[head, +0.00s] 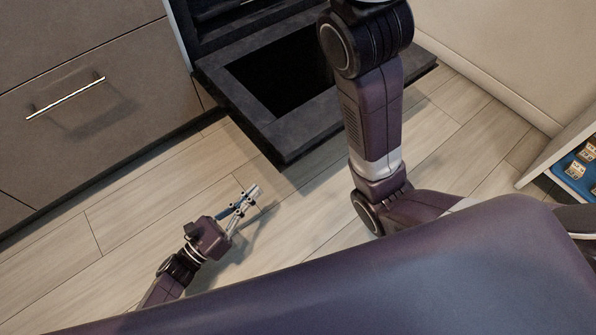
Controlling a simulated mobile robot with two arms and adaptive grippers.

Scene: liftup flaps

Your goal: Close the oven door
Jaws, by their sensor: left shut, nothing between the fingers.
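The oven door (290,135) is dark grey with a black glass panel. It hangs folded down and open in front of the oven (215,22), at the top middle of the head view. My left gripper (252,193) is shut and empty, over the floor in front of the door's near left corner. It looks apart from the door. My right arm crosses in front of the right part of the door and hides some of it. My right gripper does not show.
A brown drawer cabinet with a metal handle (65,97) stands left of the oven. A pale wall (500,50) is on the right. A shelf with small boxes (578,168) stands at the right edge. The wooden floor (110,225) at the left is clear.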

